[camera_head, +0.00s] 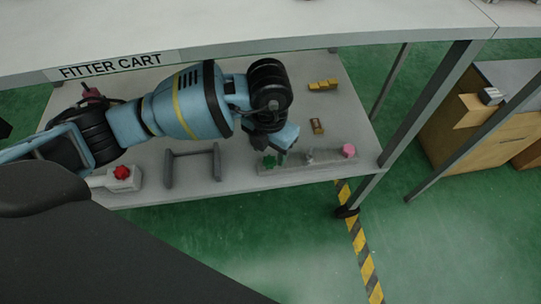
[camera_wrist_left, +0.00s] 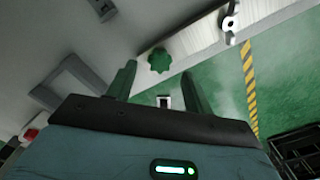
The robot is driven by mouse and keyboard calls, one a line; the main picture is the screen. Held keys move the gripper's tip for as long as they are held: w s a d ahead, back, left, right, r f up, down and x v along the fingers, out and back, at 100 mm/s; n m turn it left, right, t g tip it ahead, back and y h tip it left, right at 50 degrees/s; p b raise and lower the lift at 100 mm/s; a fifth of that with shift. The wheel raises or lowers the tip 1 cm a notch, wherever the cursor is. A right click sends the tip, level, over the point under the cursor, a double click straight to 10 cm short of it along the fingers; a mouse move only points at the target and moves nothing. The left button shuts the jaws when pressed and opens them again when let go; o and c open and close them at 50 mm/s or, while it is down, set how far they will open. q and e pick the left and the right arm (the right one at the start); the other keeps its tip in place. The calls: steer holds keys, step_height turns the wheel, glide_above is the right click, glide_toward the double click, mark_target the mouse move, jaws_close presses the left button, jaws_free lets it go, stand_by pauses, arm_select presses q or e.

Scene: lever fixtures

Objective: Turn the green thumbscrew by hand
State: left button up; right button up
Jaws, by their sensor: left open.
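The green thumbscrew (camera_head: 269,162) is a small lobed knob at the left end of a grey bar (camera_head: 318,165) on the cart's lower shelf. In the head view my left gripper (camera_head: 279,150) is close by the thumbscrew, and the wrist hides part of the fingers. My right gripper is not in view.
A grey handle frame (camera_head: 193,165) and a white box with a red knob (camera_head: 122,173) stand to the left. Yellow blocks (camera_head: 323,85) and a brown part (camera_head: 317,126) lie behind.

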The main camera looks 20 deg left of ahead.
mark_target(269, 160)
arm_select(q)
steer(key=shift+f+b, duration=0.45)
steer(key=shift+f, duration=1.1)
steer(key=c, duration=1)
steer(key=shift+m, duration=0.3)
